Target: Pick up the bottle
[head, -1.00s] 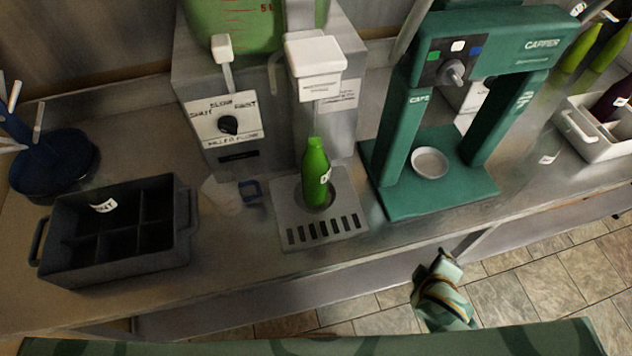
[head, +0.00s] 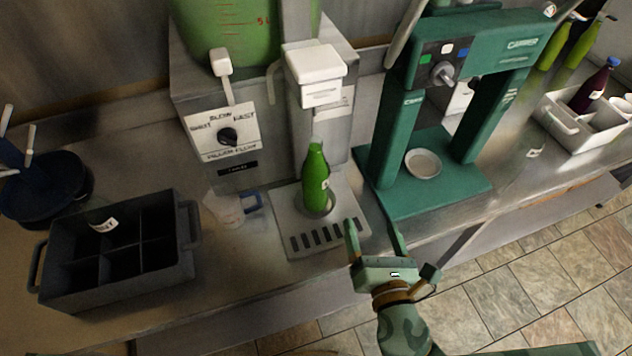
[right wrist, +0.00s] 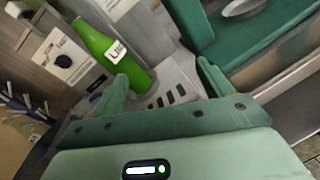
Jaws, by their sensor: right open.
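A green bottle (head: 317,181) with a white label stands upright on the filler's metal drip tray (head: 345,234), under the white filler head. It also shows in the right wrist view (right wrist: 112,58), just beyond my fingers. My right gripper (head: 372,228) is open and empty, to the right and in front of the bottle near the counter's edge. In the right wrist view the right gripper's fingers (right wrist: 160,78) stand apart, with the bottle beyond the left finger. My left gripper is not in view.
The filler (head: 222,138) stands behind the bottle and the green capper (head: 430,197) right of it. A dark divided crate (head: 120,284) is at the left. A small jug (head: 226,208) stands left of the tray. A white crate (head: 560,118) is far right.

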